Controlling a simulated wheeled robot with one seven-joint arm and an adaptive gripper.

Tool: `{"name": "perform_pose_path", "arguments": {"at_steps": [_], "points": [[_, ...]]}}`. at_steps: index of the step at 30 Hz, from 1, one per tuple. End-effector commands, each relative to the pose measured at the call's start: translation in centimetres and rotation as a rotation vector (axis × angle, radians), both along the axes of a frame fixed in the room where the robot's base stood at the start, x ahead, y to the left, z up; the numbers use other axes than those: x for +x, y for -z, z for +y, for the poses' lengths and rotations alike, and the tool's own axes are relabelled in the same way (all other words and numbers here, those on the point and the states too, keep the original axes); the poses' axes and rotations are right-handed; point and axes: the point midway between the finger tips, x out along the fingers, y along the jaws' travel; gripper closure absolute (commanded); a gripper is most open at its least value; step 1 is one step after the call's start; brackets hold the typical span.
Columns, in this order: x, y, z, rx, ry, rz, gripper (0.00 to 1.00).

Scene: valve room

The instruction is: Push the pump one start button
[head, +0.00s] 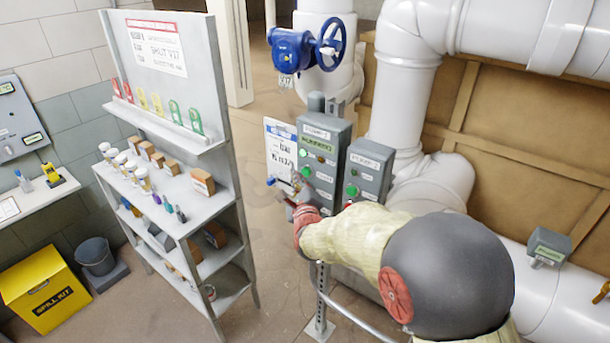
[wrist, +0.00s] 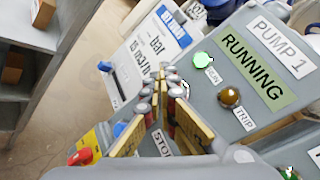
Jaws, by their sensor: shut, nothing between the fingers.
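The pump one box (head: 321,133) is a grey panel on a post, and its green display (head: 317,143) reads RUNNING. In the wrist view the display (wrist: 252,72) also reads RUNNING; the RUN lamp (wrist: 204,60) glows green beside a dull amber TRIP lamp (wrist: 229,97). My gripper (head: 291,188) is shut and empty at the lower left part of this panel. In the wrist view its fingertips (wrist: 170,76) lie over the panel's edge; contact cannot be told. A STOP label (wrist: 162,143) shows partly behind the fingers.
The pump two box (head: 367,168) stands close on the right. A white gauge card (head: 281,147) is just left of the panel. A shelf unit (head: 170,150) with bottles and boxes stands left. Large white pipes (head: 405,90) fill the right. A rail (head: 350,310) runs below my arm.

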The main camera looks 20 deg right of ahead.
Motion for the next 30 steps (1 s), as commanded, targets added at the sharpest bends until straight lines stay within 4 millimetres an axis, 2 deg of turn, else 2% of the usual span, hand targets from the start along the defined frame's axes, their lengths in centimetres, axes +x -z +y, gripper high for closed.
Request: {"name": "perform_pose_path", "arguments": {"at_steps": [10, 24, 30], "points": [[-0.2, 0.0, 0.2, 0.001, -0.001, -0.001, 1.0], [-2.5, 0.0, 3.5, 0.002, -0.001, -0.002, 1.0], [-3.0, 0.0, 4.1, 0.001, 0.0, 0.0, 1.0]]}}
